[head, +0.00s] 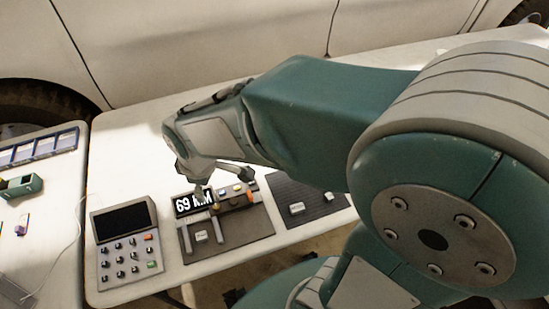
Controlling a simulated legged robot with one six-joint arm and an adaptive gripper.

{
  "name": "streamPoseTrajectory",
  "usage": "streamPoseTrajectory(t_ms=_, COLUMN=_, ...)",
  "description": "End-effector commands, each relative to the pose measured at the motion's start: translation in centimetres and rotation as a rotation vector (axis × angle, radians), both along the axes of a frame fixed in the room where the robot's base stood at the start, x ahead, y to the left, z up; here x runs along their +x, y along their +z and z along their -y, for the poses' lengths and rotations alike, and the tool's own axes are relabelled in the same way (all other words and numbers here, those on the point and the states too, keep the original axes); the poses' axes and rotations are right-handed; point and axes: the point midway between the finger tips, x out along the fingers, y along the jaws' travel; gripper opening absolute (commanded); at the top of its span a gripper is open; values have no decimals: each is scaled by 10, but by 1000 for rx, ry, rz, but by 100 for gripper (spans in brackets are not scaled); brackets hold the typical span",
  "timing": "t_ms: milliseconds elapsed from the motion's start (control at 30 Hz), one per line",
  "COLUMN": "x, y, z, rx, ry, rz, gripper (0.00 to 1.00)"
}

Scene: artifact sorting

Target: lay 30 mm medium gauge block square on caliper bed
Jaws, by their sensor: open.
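The caliper has a display (194,203) reading "69 MM" and a dark grey bed (240,233) in front of it. Two upright grey jaws stand on the bed, apart from each other. A small pale block (201,236) lies on the bed between them; its label is too small to read. Another pale block (297,208) and a smaller one (328,197) lie on a dark ribbed mat to the right. I cannot tell which is the 30 mm block by its marking. My gripper (217,180) is open and seems empty, above the caliper's back edge, partly covering the display.
A calculator-like keypad (127,243) with a dark screen stands left of the caliper. The dark ribbed mat (310,188) lies to the right. A second table at left holds a compartment tray (38,148) and a green item (20,186). A white vehicle stands behind.

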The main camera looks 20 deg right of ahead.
Motion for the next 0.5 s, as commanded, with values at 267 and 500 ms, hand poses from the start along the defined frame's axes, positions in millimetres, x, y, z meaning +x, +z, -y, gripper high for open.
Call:
streamPoseTrajectory(t_ms=267, x=-29, y=71, z=71, rx=114, ry=-470, rz=137, gripper=67)
streamPoseTrajectory(t_ms=500, x=-69, y=108, z=117, rx=219, ry=-836, rz=244, gripper=67)
